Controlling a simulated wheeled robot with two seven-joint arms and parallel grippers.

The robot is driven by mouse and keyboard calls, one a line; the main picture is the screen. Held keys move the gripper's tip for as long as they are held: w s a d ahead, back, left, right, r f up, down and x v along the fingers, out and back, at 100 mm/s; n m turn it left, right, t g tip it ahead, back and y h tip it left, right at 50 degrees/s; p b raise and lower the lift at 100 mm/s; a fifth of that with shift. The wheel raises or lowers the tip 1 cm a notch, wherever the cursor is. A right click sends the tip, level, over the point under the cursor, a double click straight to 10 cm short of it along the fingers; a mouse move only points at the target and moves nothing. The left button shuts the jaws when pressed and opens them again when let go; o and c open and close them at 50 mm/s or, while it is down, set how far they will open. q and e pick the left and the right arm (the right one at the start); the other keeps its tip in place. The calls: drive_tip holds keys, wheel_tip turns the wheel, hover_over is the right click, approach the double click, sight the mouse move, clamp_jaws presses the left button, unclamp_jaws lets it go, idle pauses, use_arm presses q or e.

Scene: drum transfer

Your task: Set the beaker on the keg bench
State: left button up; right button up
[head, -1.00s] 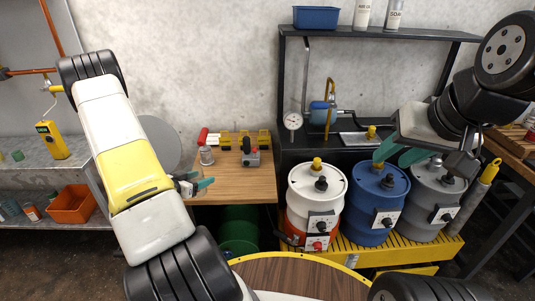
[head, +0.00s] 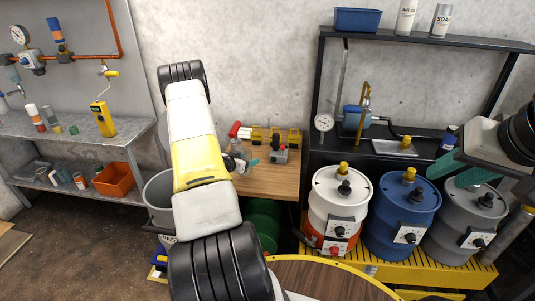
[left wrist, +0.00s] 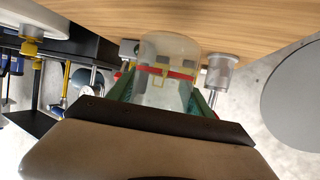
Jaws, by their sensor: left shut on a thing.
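My left gripper (left wrist: 165,100) is shut on a clear beaker (left wrist: 168,70) in the left wrist view, with a green finger on each side of it. In the head view my left gripper (head: 247,165) is at the front left of the wooden table (head: 275,187), largely hidden by my arm; the held beaker is hard to make out there. My right gripper (head: 461,172) is open and empty over the grey drum (head: 463,215). A yellow slatted bench (head: 365,268) carries the white, blue and grey drums.
A black shelf (head: 400,33) stands behind the drums. A grey bin (head: 158,195) stands left of the table.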

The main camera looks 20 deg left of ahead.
use_arm(q)
drive_tip(key=shift+w+f, duration=0.1)
drive_tip(key=shift+w, duration=0.55)
drive_tip(key=shift+w+f, duration=0.15)
drive_tip(key=shift+f, duration=0.75)
drive_tip(key=shift+w+f, duration=0.15)
drive_tip(key=shift+f, duration=0.7)
drive_tip(key=shift+f, duration=0.15)
drive_tip(key=o, duration=1.3)
